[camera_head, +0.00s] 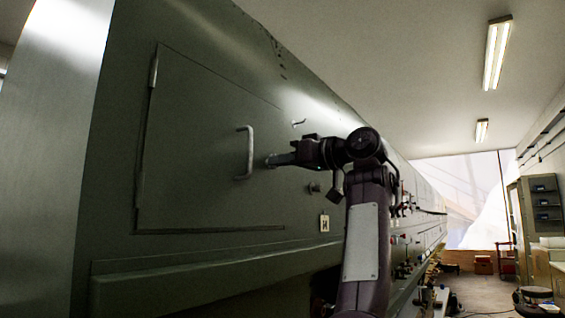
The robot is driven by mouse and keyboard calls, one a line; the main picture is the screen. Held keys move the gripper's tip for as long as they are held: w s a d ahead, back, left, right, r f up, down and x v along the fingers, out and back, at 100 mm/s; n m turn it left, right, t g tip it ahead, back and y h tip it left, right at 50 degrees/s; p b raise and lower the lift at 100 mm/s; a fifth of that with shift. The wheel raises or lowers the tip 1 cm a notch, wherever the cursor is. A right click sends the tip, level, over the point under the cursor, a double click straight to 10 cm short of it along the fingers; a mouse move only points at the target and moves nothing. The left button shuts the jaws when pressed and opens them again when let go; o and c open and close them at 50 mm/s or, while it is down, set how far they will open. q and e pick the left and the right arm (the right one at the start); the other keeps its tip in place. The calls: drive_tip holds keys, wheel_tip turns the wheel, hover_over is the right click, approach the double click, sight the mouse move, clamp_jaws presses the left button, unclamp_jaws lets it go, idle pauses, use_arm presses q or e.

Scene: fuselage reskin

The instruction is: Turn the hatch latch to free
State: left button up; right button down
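The hatch (195,150) is a green rectangular panel in the fuselage side, lying flush in its frame, with a hinge at its upper left. A light grey bar handle (245,153) stands upright near its right edge. My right gripper (272,160) reaches in from the right, its fingertips at a small latch knob beside the hatch's right edge. The fingers cover most of the latch, and I cannot tell if they are closed on it. My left gripper does not show.
A small hook-like fitting (299,123) and a round fitting (314,187) sit near my gripper. A pale tag (324,222) is below. A green ledge (200,277) runs under the hatch.

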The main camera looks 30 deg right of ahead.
drive_tip(key=shift+f, duration=0.1)
drive_tip(key=c, duration=1.6)
unclamp_jaws()
drive_tip(key=shift+w, duration=0.1)
drive_tip(key=b+v, duration=0.3)
drive_tip(key=v, duration=0.4)
drive_tip(key=shift+s+d, duration=0.1)
drive_tip(key=shift+s, duration=0.25)
